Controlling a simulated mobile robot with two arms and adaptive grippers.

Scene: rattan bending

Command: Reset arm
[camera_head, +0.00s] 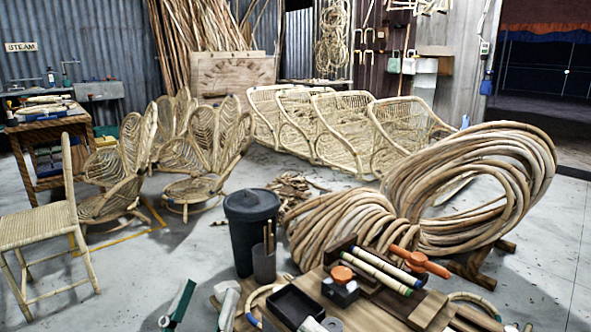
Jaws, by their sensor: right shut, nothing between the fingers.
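The workbench (352,318) stands at the bottom centre, partly cut off by the lower edge. On it lie light rods with green and blue ends (380,270), a clamp with an orange handle (420,262), a small black block with an orange top (341,281) and a black tray (293,306). A green and white piece (178,303) and a whitish piece (229,306) show at the bottom left.
A large rattan coil (465,185) rests behind the bench. A black bin (251,230) stands to its left, with a dark cup (264,262) beside it. A woven chair (45,225) is at far left. Several rattan chair frames (345,130) stand behind.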

